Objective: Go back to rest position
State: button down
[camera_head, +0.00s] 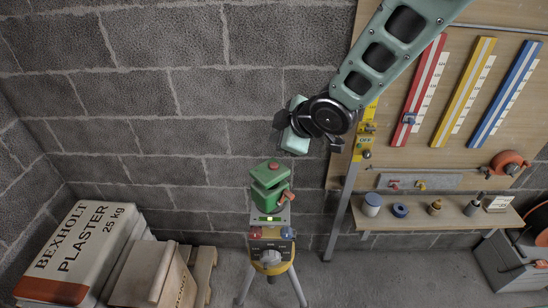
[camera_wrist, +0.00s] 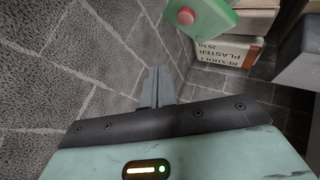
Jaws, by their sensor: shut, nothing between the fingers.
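My gripper (camera_wrist: 157,86) shows in the wrist view with its two grey fingers together and nothing between them. In the head view my arm comes in from the top right, and its wrist end hangs in front of the block wall, above a green device with a red button (camera_head: 270,185). The fingers are hard to make out there. The green device sits on a yellow and grey tripod stand (camera_head: 271,258). It also shows at the top of the wrist view (camera_wrist: 202,14), apart from my fingers.
A plaster bag (camera_head: 80,245) and a box (camera_head: 155,275) lie at lower left. A wooden board with red, yellow and blue rulers (camera_head: 490,95) hangs at right, over a shelf (camera_head: 440,217) with small items. A grey case (camera_head: 510,265) stands at lower right.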

jog(key=s+d+f+m+g+h+b, duration=0.1)
jog(key=s+d+m+g+b, duration=0.1)
jog(key=s, duration=0.8)
jog(key=s+d+f+m+g+h+b, duration=0.1)
jog(key=s+d+m+g+h+b, duration=0.1)
jog(key=s+d, duration=0.4)
jog(key=s+d+f+m+g+h+b, duration=0.2)
jog(key=s+d+m+g+b, duration=0.1)
jog(key=s, duration=1.1)
jog(key=shift+d+m+b, duration=0.85)
jog(key=shift+d+m, duration=0.1)
jog(key=shift+m, duration=0.15)
jog(key=shift+w, duration=0.1)
